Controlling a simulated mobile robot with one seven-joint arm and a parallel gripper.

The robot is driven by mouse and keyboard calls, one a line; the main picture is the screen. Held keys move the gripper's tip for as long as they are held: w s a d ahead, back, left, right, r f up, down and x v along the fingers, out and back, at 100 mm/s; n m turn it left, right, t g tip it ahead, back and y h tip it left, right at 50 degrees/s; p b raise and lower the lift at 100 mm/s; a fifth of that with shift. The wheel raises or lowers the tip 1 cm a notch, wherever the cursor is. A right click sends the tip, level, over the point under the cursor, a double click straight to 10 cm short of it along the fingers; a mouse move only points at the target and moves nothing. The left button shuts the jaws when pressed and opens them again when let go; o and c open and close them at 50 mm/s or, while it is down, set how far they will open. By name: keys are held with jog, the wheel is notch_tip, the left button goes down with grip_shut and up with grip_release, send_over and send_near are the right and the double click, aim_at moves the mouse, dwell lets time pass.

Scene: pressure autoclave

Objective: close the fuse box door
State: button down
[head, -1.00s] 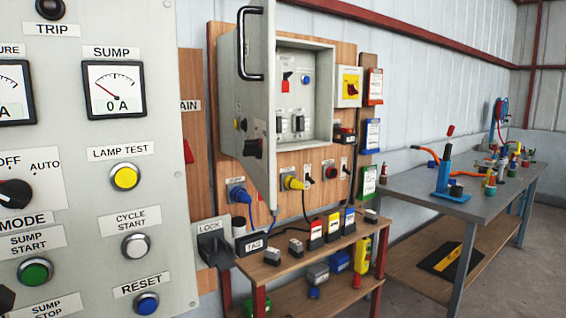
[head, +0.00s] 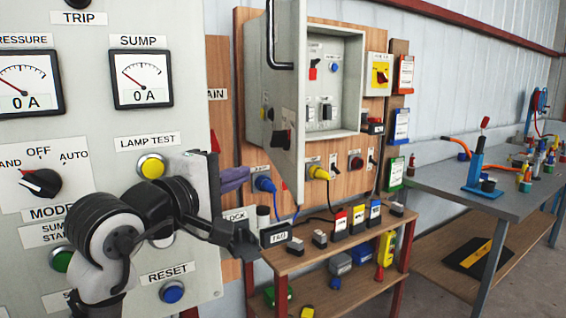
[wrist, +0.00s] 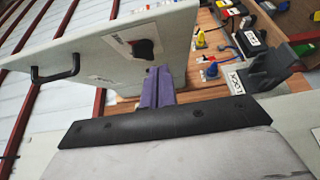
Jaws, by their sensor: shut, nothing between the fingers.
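The grey fuse box (head: 345,132) is mounted on a wooden board, with its inside switches showing. Its door (head: 288,75) stands open, swung out toward me and seen nearly edge-on, with a black bar handle (head: 271,35) on its outer face. My gripper (head: 243,174) has purple fingers, shut and empty, left of the door's lower part. In the wrist view the closed fingers (wrist: 158,80) point at the door panel (wrist: 110,62), close to its edge; I cannot tell if they touch. The handle (wrist: 56,68) is to the left there.
A grey control panel (head: 105,118) with gauges and buttons stands close behind my arm. A black lock bracket (head: 240,240) is below my gripper. A wooden shelf (head: 300,262) with small blocks sits under the fuse box. A grey workbench (head: 440,190) stands at right.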

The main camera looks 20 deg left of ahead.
aim_at(293, 161)
jog(key=shift+w+d+p, duration=0.4)
jog(key=shift+w+d, duration=0.4)
jog(key=shift+w, duration=0.5)
jog(key=shift+w+d+p, duration=0.35)
jog(key=shift+w+d, duration=0.4)
jog(key=shift+w, duration=0.5)
jog(key=shift+w+d+p, duration=0.4)
jog(key=shift+w+d, duration=0.4)
jog(key=shift+w, duration=0.5)
jog(key=shift+d, duration=0.1)
